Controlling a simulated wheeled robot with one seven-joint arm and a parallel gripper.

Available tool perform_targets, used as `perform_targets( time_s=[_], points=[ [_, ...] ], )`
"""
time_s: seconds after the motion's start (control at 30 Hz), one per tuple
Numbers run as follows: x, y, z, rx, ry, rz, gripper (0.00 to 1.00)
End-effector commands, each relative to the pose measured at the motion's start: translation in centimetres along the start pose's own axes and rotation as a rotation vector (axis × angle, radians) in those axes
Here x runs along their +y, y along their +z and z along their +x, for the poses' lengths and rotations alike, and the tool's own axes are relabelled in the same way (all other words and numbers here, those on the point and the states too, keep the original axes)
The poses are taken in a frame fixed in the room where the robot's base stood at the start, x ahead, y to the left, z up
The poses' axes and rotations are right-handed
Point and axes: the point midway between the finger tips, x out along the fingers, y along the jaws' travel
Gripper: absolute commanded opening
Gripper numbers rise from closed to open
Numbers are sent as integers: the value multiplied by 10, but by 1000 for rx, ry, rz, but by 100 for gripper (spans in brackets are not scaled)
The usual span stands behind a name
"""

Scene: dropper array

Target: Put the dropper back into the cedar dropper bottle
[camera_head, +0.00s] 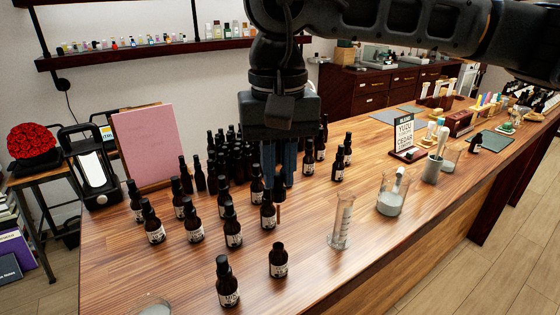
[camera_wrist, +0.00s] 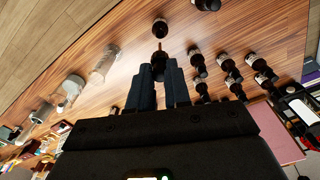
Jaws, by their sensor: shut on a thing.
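My gripper (camera_head: 279,185) is shut on the dropper (camera_head: 278,212), whose brown stem hangs down below the fingers. The dropper also shows in the wrist view (camera_wrist: 159,58), with its dark top between the fingertips. A short amber bottle (camera_head: 278,262) with a white label and no tall dropper top stands upright near the table's front. It also shows near the top of the wrist view (camera_wrist: 160,29). Its label is too small to read. The dropper is apart from this bottle, above and behind it in the head view.
Several capped dropper bottles (camera_head: 193,225) stand left of and behind my gripper. One stands close by the dropper (camera_head: 268,213). A glass cylinder (camera_head: 342,225) and a beaker (camera_head: 390,197) stand to the right. The wooden counter (camera_head: 320,275) is clear right of the short bottle.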

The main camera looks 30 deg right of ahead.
Motion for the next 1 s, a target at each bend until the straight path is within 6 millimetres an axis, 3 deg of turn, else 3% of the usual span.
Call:
perform_targets(
  time_s=[0.33,0.73,1.0],
  points=[
    [0,0,4,2,0,-6,9],
    [0,0,37,1,0,-5,9],
    [0,0,38,1,0,-5,9]
  ],
)
